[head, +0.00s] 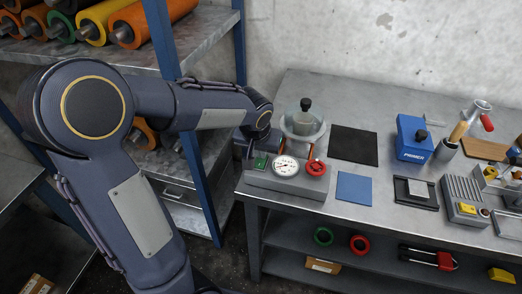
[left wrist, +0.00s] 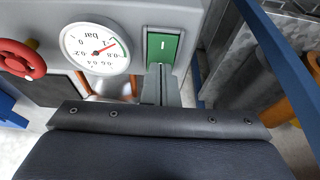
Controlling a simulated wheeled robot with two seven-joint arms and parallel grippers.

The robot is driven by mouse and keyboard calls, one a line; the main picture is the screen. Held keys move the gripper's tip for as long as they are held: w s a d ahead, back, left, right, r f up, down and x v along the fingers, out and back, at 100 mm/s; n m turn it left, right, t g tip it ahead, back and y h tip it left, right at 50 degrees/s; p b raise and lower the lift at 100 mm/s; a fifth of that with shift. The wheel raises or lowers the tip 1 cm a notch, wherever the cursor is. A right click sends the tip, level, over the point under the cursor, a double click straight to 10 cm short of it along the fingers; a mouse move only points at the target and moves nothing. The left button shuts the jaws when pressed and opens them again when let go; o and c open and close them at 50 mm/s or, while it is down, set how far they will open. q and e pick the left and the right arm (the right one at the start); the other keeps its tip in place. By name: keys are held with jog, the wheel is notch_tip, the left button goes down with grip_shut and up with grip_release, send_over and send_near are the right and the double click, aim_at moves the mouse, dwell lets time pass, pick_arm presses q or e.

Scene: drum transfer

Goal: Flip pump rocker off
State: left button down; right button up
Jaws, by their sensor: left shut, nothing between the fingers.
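The pump unit (head: 285,184) is a grey box at the left end of the bench. Its green rocker (head: 261,161) sits left of the gauge (head: 286,166) and red valve knob (head: 316,168). In the left wrist view the rocker (left wrist: 162,48) shows a white line mark on its green face, and the gauge needle points toward the upper right. My left gripper (left wrist: 160,80) is shut and empty, its fingertips at the rocker's lower edge in that view; I cannot tell whether they touch. In the head view the fingertips are hidden. My right gripper is not in view.
A glass vessel with a black knob (head: 304,104) stands behind the unit. A black mat (head: 354,145), blue mat (head: 354,188) and blue primer box (head: 413,140) lie to the right. A blue rack post (head: 200,180) stands close beside my left arm.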

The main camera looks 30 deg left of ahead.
pick_arm(q)
jog(key=shift+w+g+p, duration=0.1)
jog(key=shift+g+p, duration=0.2)
jog(key=shift+p, duration=0.35)
jog(key=shift+f, duration=0.2)
jog(key=shift+b, duration=0.3)
jog(key=shift+s+d, duration=0.15)
jog(key=shift+s, duration=0.7)
jog(key=shift+r, duration=0.15)
